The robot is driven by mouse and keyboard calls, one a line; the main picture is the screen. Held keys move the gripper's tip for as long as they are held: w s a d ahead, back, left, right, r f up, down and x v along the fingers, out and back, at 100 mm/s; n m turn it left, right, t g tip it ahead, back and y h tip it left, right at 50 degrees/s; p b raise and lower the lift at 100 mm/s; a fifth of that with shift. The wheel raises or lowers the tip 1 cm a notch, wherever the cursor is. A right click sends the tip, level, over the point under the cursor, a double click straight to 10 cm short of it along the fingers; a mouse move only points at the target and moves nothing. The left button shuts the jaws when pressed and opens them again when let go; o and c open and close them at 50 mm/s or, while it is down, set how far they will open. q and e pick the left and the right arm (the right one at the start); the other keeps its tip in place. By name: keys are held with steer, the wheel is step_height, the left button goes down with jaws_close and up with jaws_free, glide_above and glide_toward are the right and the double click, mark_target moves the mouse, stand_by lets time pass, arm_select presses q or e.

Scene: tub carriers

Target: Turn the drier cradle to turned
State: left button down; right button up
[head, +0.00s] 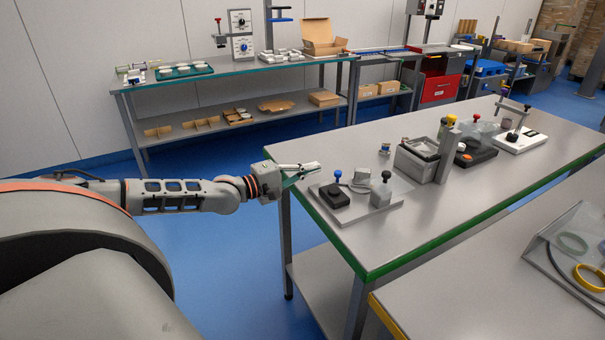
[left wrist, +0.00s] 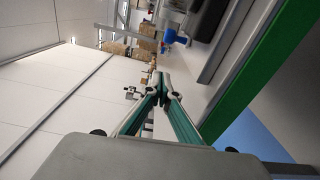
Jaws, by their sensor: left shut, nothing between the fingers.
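No part is clearly marked as the drier cradle, so I cannot tell which one it is. The nearest fixture is a grey plate (head: 372,212) at the near-left end of the green-edged bench. It bears a black block (head: 335,194) with a blue knob (head: 338,174) and a grey block (head: 381,194) with a black knob. My left gripper (head: 316,168) is shut and empty, above the bench's left end and beside this fixture. In the left wrist view its fingertips (left wrist: 161,82) meet, and the blue knob (left wrist: 172,37) shows beyond them. My right gripper is out of view.
Farther along the bench stand a grey open box (head: 415,163), a black fixture with an orange part (head: 472,152) and a white-based clamp (head: 519,141). Bare bench top lies in front of them. A shelved table (head: 230,72) stands at the back. A clear bin (head: 575,245) is at right.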

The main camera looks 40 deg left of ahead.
mark_target(327, 182)
arm_select(q)
steer(key=x, duration=0.4)
steer(key=shift+w+b, duration=0.15)
steer(key=shift+b, duration=0.15)
steer(key=shift+d+r+p, duration=0.1)
steer(key=shift+d+p, duration=0.3)
steer(key=shift+d, duration=0.1)
steer(key=shift+s+d+r+p, duration=0.1)
steer(key=shift+s+d+p, duration=0.55)
steer(key=shift+s, duration=0.1)
steer(key=shift+s+d+p, duration=0.35)
steer(key=shift+s+d, duration=0.05)
steer(key=shift+d, duration=0.1)
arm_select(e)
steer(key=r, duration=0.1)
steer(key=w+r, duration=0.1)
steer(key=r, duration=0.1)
